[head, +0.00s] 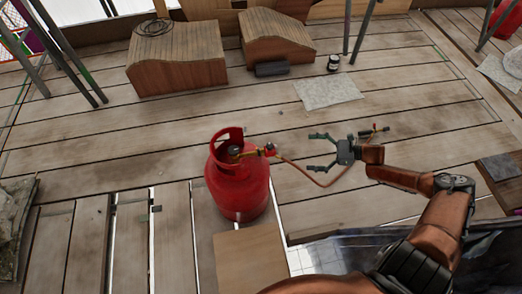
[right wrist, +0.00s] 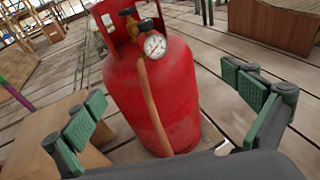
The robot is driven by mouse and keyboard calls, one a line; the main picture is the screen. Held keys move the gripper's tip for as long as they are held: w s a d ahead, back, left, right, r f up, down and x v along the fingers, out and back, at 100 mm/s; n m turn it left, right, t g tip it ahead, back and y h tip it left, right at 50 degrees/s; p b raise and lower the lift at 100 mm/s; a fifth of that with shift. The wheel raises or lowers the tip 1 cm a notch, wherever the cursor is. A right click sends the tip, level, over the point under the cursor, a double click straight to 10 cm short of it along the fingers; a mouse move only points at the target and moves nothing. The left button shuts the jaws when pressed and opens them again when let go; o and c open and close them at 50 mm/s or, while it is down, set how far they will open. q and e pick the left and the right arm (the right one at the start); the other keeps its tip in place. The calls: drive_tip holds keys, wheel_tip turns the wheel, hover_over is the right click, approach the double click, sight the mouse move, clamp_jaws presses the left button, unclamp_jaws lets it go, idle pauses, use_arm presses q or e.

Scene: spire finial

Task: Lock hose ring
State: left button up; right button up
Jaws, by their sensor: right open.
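A red gas cylinder (head: 238,190) stands upright on the wooden deck, and it fills the middle of the right wrist view (right wrist: 165,95). A brass valve and regulator (head: 248,153) sit at its top, with a round white gauge (right wrist: 155,45) in the right wrist view. A reddish-brown hose (head: 308,178) leaves the regulator's right end and curves past my right gripper. I cannot clearly make out the hose ring at that end. My right gripper (head: 310,152) is open and empty, right of the regulator and apart from it, fingers pointing at the cylinder. My left gripper is out of view.
A small torch-like fitting (head: 375,130) shows beyond my right wrist. Two wooden blocks (head: 178,72) (head: 277,48), a dark jar (head: 333,63) and a grey sheet (head: 328,91) lie further back. A brown box (head: 250,262) is in front of the cylinder. Gaps show between the boards at front left.

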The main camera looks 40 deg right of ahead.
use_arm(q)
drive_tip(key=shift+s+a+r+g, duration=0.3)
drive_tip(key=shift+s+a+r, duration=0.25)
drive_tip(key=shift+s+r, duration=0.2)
use_arm(e)
drive_tip(key=shift+v, duration=2.3)
